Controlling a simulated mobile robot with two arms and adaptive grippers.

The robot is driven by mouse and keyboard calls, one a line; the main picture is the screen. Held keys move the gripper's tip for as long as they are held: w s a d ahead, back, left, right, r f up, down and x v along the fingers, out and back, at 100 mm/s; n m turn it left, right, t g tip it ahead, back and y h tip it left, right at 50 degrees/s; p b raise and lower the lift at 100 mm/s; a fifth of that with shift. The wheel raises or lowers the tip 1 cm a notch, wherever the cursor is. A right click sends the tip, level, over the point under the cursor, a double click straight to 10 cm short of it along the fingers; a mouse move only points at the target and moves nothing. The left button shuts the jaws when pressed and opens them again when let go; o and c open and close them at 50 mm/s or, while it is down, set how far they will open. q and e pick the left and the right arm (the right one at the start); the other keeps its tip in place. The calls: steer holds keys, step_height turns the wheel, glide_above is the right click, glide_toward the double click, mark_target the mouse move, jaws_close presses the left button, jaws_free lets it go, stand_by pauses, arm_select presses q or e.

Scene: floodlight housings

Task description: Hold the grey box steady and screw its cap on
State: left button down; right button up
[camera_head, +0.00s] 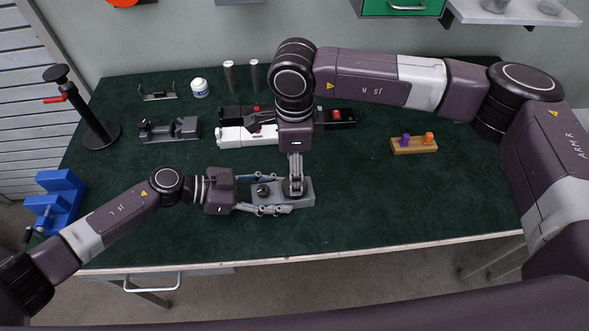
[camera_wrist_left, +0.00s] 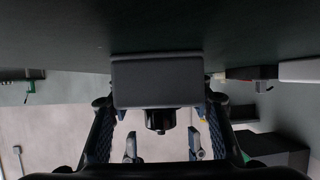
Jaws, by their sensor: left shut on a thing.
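The grey box (camera_head: 306,190) lies on the green bench top near its front edge. My left gripper (camera_head: 280,195) reaches in from the left and is shut on the box, one finger along its far side and one along its near side. In the left wrist view the box (camera_wrist_left: 156,82) sits between the fingers, with a black round part (camera_wrist_left: 159,119) on it. A dark knob (camera_head: 263,190) shows on the box's left part. My right gripper (camera_head: 295,188) points straight down over the box's right part, at a dark round piece. Its fingers hide most of that spot, so its grip is unclear.
White and black devices (camera_head: 246,135) lie behind, partly hidden by my right arm. A grey vice-like fixture (camera_head: 170,129), white jar (camera_head: 199,87), blue stand (camera_head: 58,198) and black post (camera_head: 97,130) stand left. A wooden block with coloured pegs (camera_head: 414,144) is right. The front right is clear.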

steer(key=shift+c, duration=0.4)
step_height(320, 180, up, 2)
steer(key=shift+a+r, duration=0.1)
steer(key=shift+r, duration=0.6)
steer(key=shift+f, duration=0.1)
steer(key=shift+f, duration=3.9)
steer(key=shift+c, duration=0.4)
steer(key=c, duration=1.1)
steer(key=shift+c, duration=0.2)
